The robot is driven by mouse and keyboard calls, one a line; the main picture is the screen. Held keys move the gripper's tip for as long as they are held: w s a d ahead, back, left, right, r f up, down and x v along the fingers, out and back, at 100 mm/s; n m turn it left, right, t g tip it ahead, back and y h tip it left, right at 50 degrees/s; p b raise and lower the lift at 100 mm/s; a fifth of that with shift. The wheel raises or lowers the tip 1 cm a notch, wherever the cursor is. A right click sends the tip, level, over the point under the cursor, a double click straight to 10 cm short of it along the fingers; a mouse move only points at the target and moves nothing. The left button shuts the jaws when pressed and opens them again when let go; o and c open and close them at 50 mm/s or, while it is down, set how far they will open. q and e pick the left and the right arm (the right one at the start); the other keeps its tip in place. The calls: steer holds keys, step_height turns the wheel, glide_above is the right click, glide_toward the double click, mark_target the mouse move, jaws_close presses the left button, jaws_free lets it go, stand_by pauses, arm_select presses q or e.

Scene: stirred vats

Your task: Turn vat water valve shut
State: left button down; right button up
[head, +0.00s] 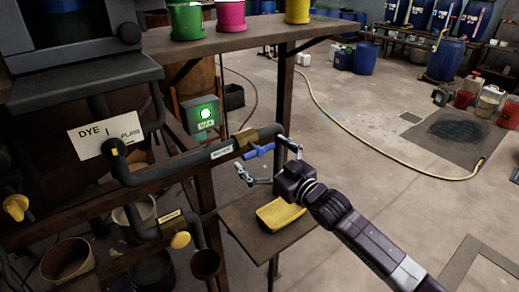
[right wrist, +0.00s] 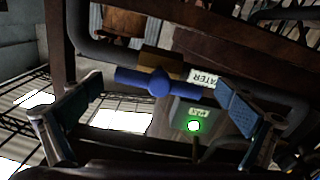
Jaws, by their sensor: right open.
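The water valve has a blue lever handle (head: 259,151) on the dark pipe (head: 178,163) left of centre in the head view. In the right wrist view the blue handle (right wrist: 158,82) lies crosswise, beside a white WATER label (right wrist: 203,77). My right gripper (head: 263,157) is open around the handle's place, with one finger towards each end. In the right wrist view its fingers stand left and right of the handle, with visible gaps and nothing held. I cannot tell the handle's exact distance from the fingertips. My left gripper is not in view.
A grey box with a lit green lamp (head: 205,113) is behind the pipe. A shelf (head: 240,40) with coloured pots is above. A yellow object (head: 280,215) lies on a small ledge under my gripper. Open floor is to the right.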

steer(key=shift+w+a, duration=0.1)
steer(key=shift+w, duration=0.1)
steer(key=c, duration=1)
steer(key=shift+c, duration=0.2)
